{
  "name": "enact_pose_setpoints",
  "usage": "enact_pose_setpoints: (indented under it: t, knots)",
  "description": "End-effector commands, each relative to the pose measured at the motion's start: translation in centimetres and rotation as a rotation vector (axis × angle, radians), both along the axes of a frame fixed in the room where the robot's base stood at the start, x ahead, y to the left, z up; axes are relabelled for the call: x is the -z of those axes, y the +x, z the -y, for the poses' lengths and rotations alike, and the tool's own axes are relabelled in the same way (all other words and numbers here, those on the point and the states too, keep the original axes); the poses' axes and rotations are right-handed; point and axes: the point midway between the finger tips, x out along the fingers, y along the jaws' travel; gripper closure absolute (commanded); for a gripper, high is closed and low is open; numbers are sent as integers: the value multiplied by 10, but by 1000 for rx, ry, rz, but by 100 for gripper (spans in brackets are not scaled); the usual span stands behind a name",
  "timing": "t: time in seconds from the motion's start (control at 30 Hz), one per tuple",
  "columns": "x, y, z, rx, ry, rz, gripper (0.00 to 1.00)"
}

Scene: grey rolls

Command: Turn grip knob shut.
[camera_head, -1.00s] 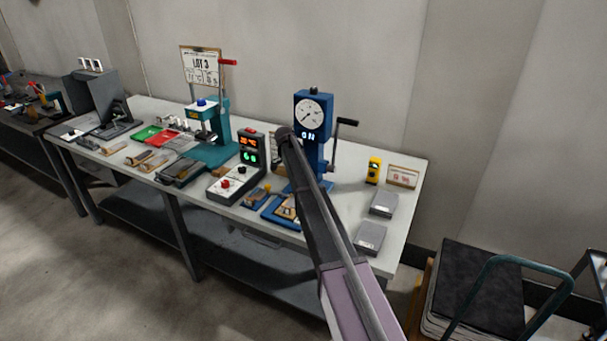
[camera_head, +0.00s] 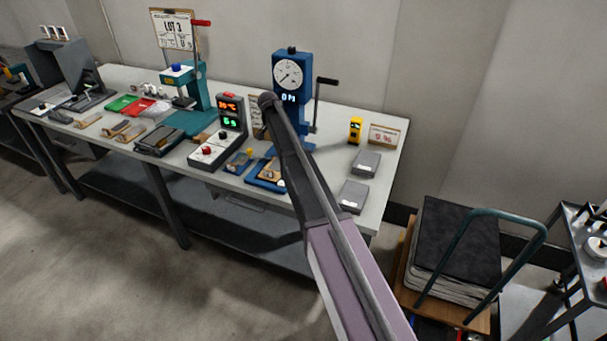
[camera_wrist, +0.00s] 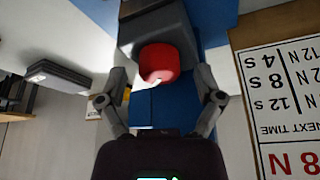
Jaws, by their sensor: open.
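A red knob (camera_wrist: 158,61) with a white mark on its lower rim shows in the wrist view, on a dark grey block (camera_wrist: 153,28) against a blue body (camera_wrist: 212,18). My gripper (camera_wrist: 161,75) is open, with one finger to each side of the knob. I cannot tell if either finger touches it. In the head view the blue machine (camera_head: 289,93) with a round dial and a side crank stands on the bench. My arm crosses in front of it there and hides the knob and my gripper.
A printed board (camera_wrist: 285,105) stands close to the right finger in the wrist view. On the bench, a control box (camera_head: 217,148), a teal press (camera_head: 199,105) and grey boxes (camera_head: 366,163) stand around the blue machine. A cart with a stack (camera_head: 455,250) is at the right.

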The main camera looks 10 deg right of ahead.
Motion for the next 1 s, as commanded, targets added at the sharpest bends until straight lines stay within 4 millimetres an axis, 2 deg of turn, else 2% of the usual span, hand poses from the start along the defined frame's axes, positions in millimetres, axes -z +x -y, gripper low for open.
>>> enact_pose_setpoints:
  t: [1.0]
  knots:
    - [0, -2, 2, -646, 0, 0, 15]
